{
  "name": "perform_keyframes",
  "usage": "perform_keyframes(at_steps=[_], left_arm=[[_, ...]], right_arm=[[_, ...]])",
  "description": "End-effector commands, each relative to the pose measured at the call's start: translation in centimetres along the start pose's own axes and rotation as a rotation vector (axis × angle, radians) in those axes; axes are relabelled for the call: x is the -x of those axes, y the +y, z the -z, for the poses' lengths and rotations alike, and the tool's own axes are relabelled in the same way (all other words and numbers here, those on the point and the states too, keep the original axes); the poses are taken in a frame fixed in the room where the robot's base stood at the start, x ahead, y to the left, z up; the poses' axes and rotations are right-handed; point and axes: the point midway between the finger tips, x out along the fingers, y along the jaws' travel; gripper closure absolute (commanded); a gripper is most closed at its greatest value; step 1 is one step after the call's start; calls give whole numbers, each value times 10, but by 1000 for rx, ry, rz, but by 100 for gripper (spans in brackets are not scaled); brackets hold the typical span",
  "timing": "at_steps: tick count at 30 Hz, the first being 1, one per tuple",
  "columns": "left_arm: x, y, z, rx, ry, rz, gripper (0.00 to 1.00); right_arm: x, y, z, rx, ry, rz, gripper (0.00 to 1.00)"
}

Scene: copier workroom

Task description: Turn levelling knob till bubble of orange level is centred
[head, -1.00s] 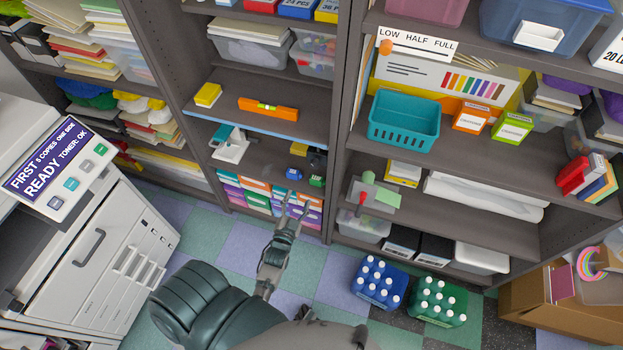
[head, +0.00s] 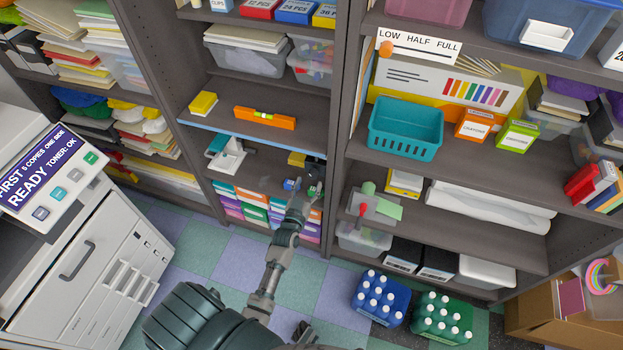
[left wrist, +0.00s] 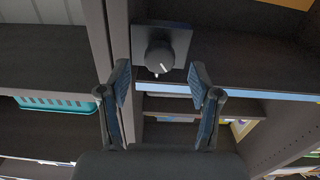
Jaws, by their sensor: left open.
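The orange level (head: 264,117) lies on the blue-edged shelf, with a small yellow-green vial in its middle. Its bubble is too small to place. The levelling knob (left wrist: 159,57) is black and round with a white pointer mark, on a dark square plate, in the left wrist view. In the head view it is a small dark shape (head: 315,169) below the right end of the blue edge. My left gripper (head: 303,194) is open and empty in front of the knob. In the wrist view its fingers (left wrist: 160,85) stand apart on either side, with no contact visible.
A white stapler-like device (head: 229,155) stands below the level. Bottle packs (head: 379,298) stand on the floor. The copier (head: 85,260) is at left.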

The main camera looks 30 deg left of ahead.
Motion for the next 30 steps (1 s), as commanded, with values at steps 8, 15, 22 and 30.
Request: perform_keyframes(at_steps=[8, 15, 22, 30], left_arm=[[-32, 0, 0, -1, 0, 0, 36], [-35, 0, 0, -1, 0, 0, 36], [-35, 0, 0, -1, 0, 0, 74], [-35, 0, 2, 37, 0, 0, 96]], right_arm=[[6, 1, 8, -2, 6, -1, 60], [9, 1, 11, -2, 8, -1, 60], [8, 1, 9, -2, 5, -1, 60], [7, 0, 7, 0, 8, 0, 60]])
